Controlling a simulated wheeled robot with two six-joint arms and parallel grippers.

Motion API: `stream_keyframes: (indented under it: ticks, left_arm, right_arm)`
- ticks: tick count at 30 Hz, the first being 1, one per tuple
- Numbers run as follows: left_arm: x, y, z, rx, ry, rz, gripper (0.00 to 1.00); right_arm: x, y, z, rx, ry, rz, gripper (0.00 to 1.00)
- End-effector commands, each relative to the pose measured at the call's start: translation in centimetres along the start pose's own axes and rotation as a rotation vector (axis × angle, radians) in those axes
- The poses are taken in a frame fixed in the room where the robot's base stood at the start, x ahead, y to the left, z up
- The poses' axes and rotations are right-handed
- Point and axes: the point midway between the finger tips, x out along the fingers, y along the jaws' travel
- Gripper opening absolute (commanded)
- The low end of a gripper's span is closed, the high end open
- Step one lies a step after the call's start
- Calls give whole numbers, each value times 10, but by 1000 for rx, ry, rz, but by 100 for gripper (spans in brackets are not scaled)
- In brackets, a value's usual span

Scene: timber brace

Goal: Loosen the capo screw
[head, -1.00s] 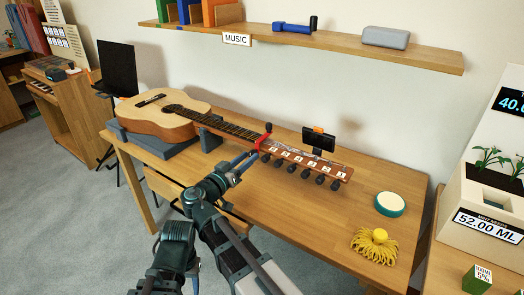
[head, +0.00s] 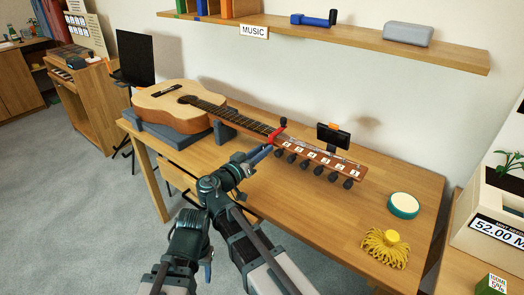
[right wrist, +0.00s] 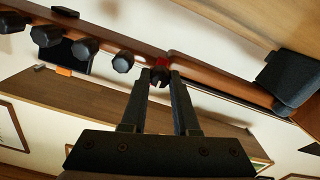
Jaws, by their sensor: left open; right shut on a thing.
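The guitar (head: 188,100) lies on the table with its neck pointing right. A red capo (head: 277,134) is clamped across the neck near the headstock; it also shows in the right wrist view (right wrist: 162,62). My right gripper (head: 268,149) reaches up to the capo from the front. In the right wrist view its two fingers (right wrist: 160,84) are shut on the dark capo screw (right wrist: 159,74) below the neck, partly hiding it. My left gripper (head: 208,270) is low in front of the table, open and apart from the guitar; its fingertips are hard to make out.
Grey supports (head: 165,134) hold the guitar body. A dark device with an orange clip (head: 333,137) stands behind the headstock. A green-rimmed round tin (head: 403,205) and a yellow fringed thing (head: 385,247) lie at the table's right. A shelf (head: 380,45) hangs above.

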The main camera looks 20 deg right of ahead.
Motion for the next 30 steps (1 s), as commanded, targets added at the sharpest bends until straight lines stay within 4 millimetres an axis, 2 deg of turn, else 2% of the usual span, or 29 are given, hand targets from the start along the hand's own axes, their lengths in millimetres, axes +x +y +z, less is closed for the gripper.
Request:
stream_keyframes:
  ticks: [8,30]
  left_arm:
    - [0,0,0,0,0,0,50]
    - [1,0,0,0,0,0,50]
  right_arm:
    - [0,0,0,-150,0,0,0]
    - [0,-1,1,-847,0,0,0]
